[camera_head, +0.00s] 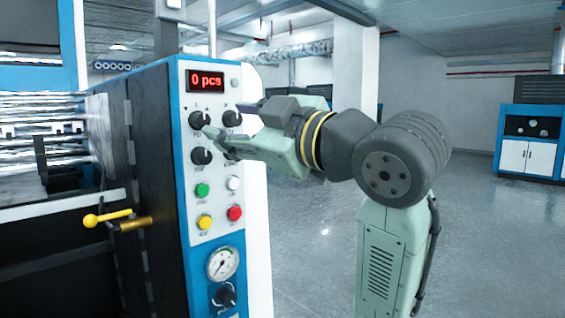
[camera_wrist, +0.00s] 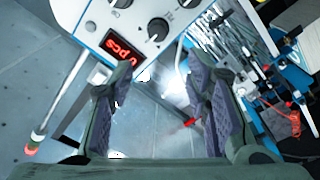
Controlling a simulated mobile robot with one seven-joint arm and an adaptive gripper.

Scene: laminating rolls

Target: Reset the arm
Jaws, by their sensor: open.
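My gripper (camera_head: 220,127) is in front of the upper part of the machine's control panel (camera_head: 216,178) in the head view, among the black knobs. In the wrist view my gripper (camera_wrist: 158,100) shows two fingers apart with nothing between them. The red display (camera_head: 206,81) reads "0 pcs"; it also shows in the wrist view (camera_wrist: 123,47). A black knob (camera_head: 201,156) sits just below the fingers, and another knob (camera_head: 200,120) is at the upper left. Part of the right-hand knobs is hidden by my gripper. I cannot tell whether a finger touches a knob.
Below the knobs are a green button (camera_head: 202,190), a red button (camera_head: 235,213), a yellow button (camera_head: 205,222) and a pressure gauge (camera_head: 222,263). A yellow handle (camera_head: 108,217) sticks out at the left. The floor (camera_head: 310,235) to the right is open. A blue-white cabinet (camera_head: 528,140) stands far right.

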